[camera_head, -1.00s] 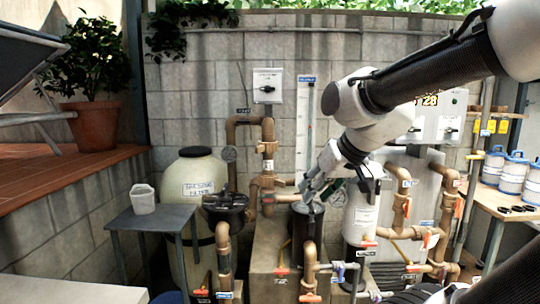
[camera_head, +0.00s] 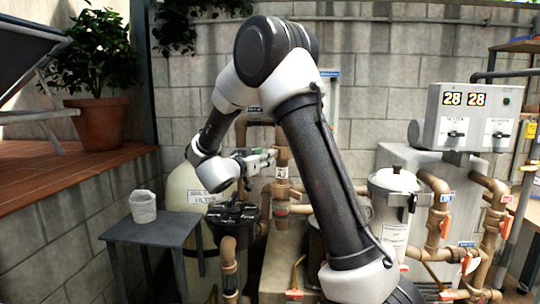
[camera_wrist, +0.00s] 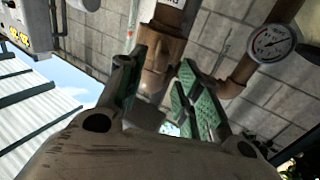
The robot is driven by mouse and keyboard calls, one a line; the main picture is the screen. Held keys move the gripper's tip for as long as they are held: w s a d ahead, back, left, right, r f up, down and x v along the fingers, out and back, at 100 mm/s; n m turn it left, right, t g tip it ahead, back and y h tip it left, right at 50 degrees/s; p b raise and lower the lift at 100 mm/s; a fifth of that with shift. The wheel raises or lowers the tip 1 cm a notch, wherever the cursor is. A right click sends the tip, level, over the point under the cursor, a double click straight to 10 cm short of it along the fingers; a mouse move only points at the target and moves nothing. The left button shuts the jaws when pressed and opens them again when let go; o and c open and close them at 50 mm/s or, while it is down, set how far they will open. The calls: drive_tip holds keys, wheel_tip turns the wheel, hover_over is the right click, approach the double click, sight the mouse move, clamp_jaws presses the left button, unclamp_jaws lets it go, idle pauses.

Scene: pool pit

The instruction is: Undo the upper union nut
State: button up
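The upper union nut (camera_head: 281,155) is a brown collar on the vertical brown pipe, just above a white label. In the wrist view, which looks upside down, the nut (camera_wrist: 160,50) appears ahead of and between the green finger pads. My gripper (camera_head: 267,159) reaches the pipe from the left in the head view. In the wrist view my gripper (camera_wrist: 161,72) is open, with one finger on each side of the nut. I cannot tell whether either pad touches it. A lower brown collar (camera_head: 281,192) sits below the label.
A pressure gauge (camera_wrist: 272,42) sits on a pipe beside the gripper. A black-lidded strainer (camera_head: 232,215) and a beige filter tank (camera_head: 185,185) stand below. A grey table (camera_head: 150,230) holds a white basket (camera_head: 143,206). A white canister (camera_head: 393,205) stands right.

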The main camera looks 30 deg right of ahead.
drive_tip(key=x, duration=0.5)
clamp_jaws()
